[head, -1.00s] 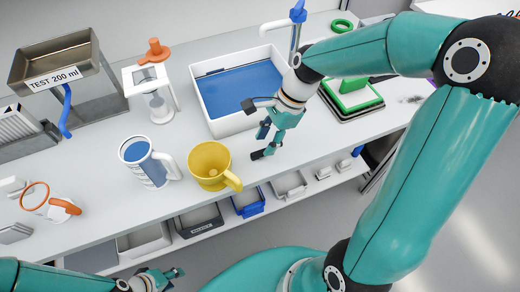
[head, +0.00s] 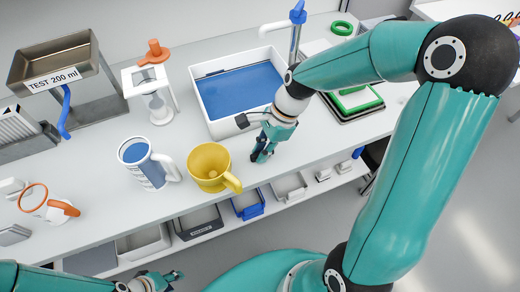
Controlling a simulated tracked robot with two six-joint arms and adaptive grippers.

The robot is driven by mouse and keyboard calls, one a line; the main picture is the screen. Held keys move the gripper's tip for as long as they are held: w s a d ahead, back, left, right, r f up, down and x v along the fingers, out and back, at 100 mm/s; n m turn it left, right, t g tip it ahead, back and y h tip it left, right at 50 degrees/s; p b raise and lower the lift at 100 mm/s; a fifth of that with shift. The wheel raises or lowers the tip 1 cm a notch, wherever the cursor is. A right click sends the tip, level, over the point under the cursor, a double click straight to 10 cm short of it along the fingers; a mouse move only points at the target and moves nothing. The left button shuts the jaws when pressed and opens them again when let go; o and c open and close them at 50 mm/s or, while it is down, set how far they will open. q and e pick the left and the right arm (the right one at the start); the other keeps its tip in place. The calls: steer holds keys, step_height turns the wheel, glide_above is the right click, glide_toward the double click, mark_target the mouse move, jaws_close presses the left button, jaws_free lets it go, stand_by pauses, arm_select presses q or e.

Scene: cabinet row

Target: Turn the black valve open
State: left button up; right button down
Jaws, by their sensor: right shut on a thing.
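I cannot make out a black valve in the head view. My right gripper (head: 260,158) points down over the white bench, just right of the yellow mug (head: 207,160) and in front of the white basin. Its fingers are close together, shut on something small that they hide. The gripper looks apart from the mug's handle. My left gripper (head: 168,280) is low at the bottom edge, in front of the bench, and too small to tell its opening.
A white basin with blue inside (head: 203,106) stands behind my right gripper. A blue-white mug (head: 145,165), an orange-topped stand (head: 154,52) and a metal tank labelled TEST 200 ml (head: 55,62) stand left. Bins (head: 248,205) sit on a shelf below.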

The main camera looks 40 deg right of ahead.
steer(key=shift+w+r, duration=0.1)
steer(key=shift+w, duration=0.05)
steer(key=shift+d+n+p, duration=0.1)
steer(key=shift+n+p, duration=0.2)
steer(key=shift+n, duration=0.2)
steer(key=shift+w+r+n+g+p, duration=0.1)
steer(key=shift+n+g+p, duration=0.25)
steer(key=shift+n, duration=0.25)
steer(key=n+g+p, duration=0.1)
steer(key=n, duration=0.2)
steer(key=shift+p, duration=0.3)
steer(key=n+g, duration=0.1)
steer(key=n, duration=0.1)
steer(key=n+g+p, duration=0.1)
steer(key=n, duration=0.2)
steer(key=shift+w+h, duration=0.15)
steer(key=shift+h, duration=0.15)
steer(key=n+g+h+p, duration=0.1)
steer(key=n, duration=0.2)
steer(key=shift+n, duration=0.3)
steer(key=n, duration=0.2)
steer(key=n+h, duration=0.1)
steer(key=n, duration=0.1)
steer(key=shift+w+g+h, duration=0.1)
steer(key=shift+g+h, duration=0.15)
steer(key=shift+h, duration=0.05)
steer(key=shift+n, duration=0.3)
